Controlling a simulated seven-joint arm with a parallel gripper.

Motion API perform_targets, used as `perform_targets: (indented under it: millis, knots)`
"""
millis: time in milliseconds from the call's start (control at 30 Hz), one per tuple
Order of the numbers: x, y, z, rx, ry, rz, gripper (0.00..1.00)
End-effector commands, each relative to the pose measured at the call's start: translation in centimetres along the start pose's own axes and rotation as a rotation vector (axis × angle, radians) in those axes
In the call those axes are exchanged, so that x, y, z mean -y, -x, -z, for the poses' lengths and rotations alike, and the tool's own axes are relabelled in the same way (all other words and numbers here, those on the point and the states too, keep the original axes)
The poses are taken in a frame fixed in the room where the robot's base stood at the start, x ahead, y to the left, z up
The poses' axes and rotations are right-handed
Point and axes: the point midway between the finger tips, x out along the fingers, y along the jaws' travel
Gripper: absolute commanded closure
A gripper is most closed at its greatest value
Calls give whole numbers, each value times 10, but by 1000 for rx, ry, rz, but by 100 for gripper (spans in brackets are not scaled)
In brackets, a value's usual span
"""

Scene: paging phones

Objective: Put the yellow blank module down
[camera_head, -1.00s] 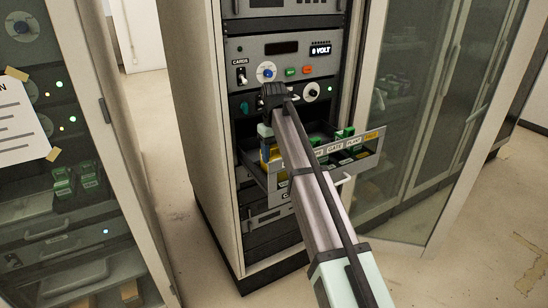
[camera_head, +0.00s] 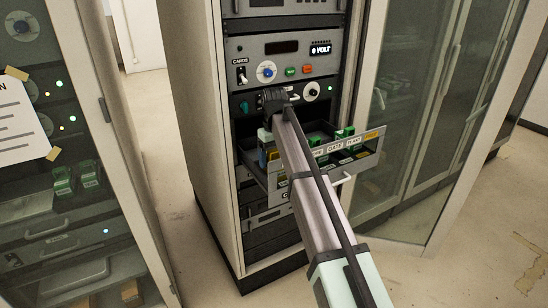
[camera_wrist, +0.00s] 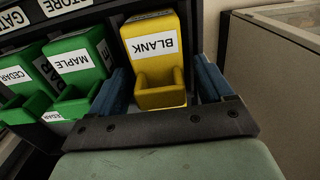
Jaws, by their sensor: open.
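The yellow module (camera_wrist: 154,48), labelled BLANK, stands in the drawer at the right end of a row in the wrist view. Its label reads upside down there. My gripper (camera_wrist: 162,86) is open, with one blue finger on each side of the module. A narrow gap shows beside the right finger; on the left I cannot tell whether it touches. In the head view a little yellow shows beside my gripper (camera_head: 267,152) at the left end of the drawer (camera_head: 374,152). My arm hides much of the drawer.
Green modules marked MAPLE (camera_wrist: 75,62) and CEDAR (camera_wrist: 22,75) stand left of the left finger, MAPLE close to it. A grey cabinet wall (camera_wrist: 268,85) is close on the right. A rack panel with knobs (camera_head: 285,65) is above the drawer.

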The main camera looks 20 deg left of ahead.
Motion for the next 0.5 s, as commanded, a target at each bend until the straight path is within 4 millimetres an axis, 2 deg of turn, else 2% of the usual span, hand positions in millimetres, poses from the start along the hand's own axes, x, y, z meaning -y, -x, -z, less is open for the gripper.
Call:
perform_targets:
  millis: [233, 500]
  knots:
    - [0, 13, 1, -1, 0, 0, 20]
    - [0, 61, 2, -2, 0, -1, 20]
